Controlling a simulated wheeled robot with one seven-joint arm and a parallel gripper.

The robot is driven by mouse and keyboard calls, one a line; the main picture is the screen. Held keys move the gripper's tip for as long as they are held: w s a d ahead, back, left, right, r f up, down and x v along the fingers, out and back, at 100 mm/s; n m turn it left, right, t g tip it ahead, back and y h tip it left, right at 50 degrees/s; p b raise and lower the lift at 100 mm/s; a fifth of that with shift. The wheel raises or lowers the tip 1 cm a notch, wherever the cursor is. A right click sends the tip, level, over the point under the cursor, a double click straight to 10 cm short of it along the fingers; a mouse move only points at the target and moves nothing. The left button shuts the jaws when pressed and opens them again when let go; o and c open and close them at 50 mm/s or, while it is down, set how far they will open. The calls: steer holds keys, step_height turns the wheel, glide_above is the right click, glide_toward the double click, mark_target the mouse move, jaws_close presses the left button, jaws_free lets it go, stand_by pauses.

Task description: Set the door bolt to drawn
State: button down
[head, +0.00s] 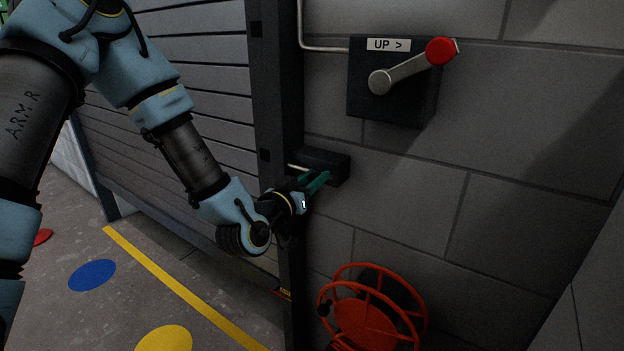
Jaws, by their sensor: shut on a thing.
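The door bolt (298,168) shows as a pale rod end at the left side of a dark bolt housing (338,160). The housing is fixed to the grey block wall beside the dark door post. My gripper (318,182) reaches it from the lower left, with its teal fingers at the front underside of the housing. The fingers are shut on a part of the bolt that they hide, likely its handle. I cannot tell how far the rod reaches into the post.
A crank box (390,105) marked "UP >" with a red-knobbed handle (440,51) is above right. A red reel (368,318) stands below. The slatted shutter (200,80) is left, with a yellow floor line (180,285). The wall right of the bolt is clear.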

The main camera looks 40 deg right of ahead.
steer(key=c, duration=0.6)
jaws_free()
steer(key=shift+s, duration=0.25)
steer(key=shift+p+v, duration=4.4)
steer(key=shift+v, duration=0.9)
